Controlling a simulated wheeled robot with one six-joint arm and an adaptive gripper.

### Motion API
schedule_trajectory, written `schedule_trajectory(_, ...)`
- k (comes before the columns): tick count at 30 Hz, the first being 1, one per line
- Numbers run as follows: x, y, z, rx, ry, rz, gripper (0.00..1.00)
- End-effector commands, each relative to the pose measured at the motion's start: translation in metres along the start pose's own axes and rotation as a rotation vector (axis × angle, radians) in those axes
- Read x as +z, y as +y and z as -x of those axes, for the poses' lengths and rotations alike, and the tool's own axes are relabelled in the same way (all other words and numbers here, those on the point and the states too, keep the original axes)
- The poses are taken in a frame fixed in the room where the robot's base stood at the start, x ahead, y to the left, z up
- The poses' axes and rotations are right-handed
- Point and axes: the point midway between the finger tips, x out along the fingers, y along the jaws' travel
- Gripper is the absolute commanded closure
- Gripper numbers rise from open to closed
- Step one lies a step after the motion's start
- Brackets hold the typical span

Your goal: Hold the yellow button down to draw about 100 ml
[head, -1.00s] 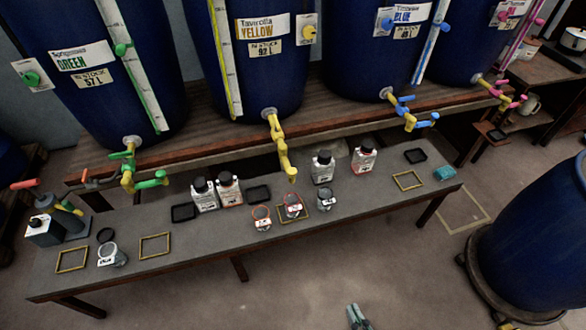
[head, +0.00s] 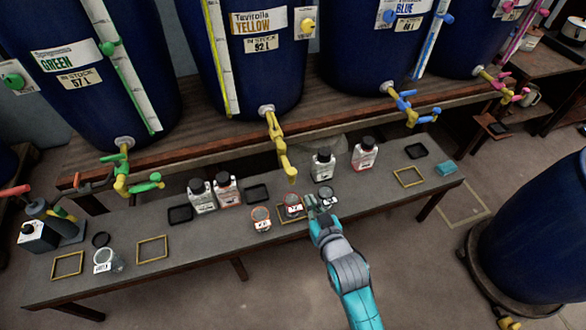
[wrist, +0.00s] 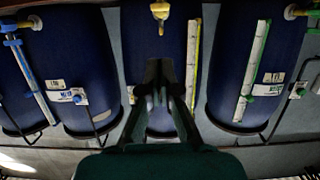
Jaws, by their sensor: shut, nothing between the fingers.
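The yellow button (head: 308,25) sits on a white plate at the right of the blue vat (head: 262,75) labelled YELLOW. The yellow tap (head: 285,160) hangs below that vat, and it also shows at the top of the wrist view (wrist: 160,14). A red-marked cup (head: 293,207) stands under the tap in a yellow square outline. My gripper (head: 318,203) is shut and empty, over the bench by the cups and well below the button in the head view. In the wrist view its fingers (wrist: 165,65) cover part of the vat; I cannot make out the button clearly there.
A red-marked cup (head: 260,220) stands left of the tap. Bottles (head: 322,165) stand behind on the bench (head: 205,240). The vats' wooden shelf (head: 340,115) rises behind.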

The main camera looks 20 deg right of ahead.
Motion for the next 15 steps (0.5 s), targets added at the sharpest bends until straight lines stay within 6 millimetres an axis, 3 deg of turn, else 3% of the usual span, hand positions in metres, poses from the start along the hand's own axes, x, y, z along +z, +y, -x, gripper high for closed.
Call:
schedule_trajectory(6,-0.023,0.0,-0.032,0.0,0.004,0.0,1.0)
schedule_trajectory(15,-0.029,0.0,-0.039,0.0,0.002,0.0,1.0)
